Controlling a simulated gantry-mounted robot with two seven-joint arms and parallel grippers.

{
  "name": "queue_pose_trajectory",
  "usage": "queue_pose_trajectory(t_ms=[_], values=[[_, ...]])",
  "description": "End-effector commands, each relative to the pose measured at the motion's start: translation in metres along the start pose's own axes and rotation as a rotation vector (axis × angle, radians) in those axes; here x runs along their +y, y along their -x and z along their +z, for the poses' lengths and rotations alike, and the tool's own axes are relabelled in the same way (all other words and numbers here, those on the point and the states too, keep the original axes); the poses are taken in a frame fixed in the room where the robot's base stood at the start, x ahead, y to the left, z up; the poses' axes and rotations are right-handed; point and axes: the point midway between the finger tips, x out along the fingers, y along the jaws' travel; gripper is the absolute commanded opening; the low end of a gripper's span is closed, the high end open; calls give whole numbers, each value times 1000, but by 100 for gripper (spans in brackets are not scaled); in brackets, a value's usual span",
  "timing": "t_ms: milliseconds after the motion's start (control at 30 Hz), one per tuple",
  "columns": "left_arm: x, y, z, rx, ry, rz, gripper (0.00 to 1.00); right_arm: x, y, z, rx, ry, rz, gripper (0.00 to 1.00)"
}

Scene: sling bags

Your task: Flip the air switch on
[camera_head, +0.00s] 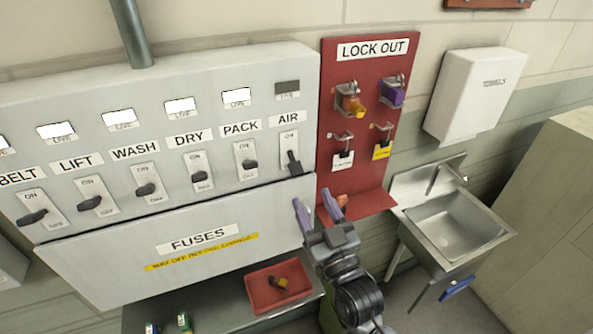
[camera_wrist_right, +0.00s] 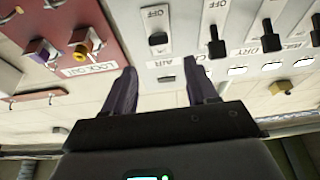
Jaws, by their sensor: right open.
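The air switch (camera_head: 292,163) is a black lever on a pale plate under the AIR label, at the right end of the grey switch panel (camera_head: 130,215). The indicator window (camera_head: 287,88) above it is dark. My right gripper (camera_head: 318,203) is open and empty, its purple fingers below and slightly right of the switch in the head view. In the right wrist view, upside down, the air switch (camera_wrist_right: 158,40) lies beyond the gap between my open right fingers (camera_wrist_right: 160,78). No contact with the lever shows. My left gripper is not in view.
Several other switches, including PACK (camera_head: 248,163), stand left of AIR under lit windows. The red LOCK OUT board (camera_head: 328,110) with padlocks and tags adjoins the panel on the right. A metal sink (camera_head: 480,222) stands farther right. A red tray (camera_head: 258,302) sits below the panel.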

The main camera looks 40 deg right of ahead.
Motion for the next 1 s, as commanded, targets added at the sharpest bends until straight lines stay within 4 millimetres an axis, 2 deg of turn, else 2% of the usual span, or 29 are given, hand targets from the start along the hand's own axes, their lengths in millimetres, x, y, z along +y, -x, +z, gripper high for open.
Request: queue_pose_trajectory(t_ms=[33, 233, 467, 800, 1000], values=[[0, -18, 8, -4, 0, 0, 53, 0, 2, 11, 15, -11, 9, 57], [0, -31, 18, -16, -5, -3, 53, 0, -2, 11, 46, -28, 19, 57], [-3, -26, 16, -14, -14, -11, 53, 0, -22, 6, 53, -29, 18, 57], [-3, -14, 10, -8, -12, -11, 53, 1, -76, 3, 51, -28, 18, 57], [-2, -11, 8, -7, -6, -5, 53, 2, -99, 3, 50, -29, 18, 57]])
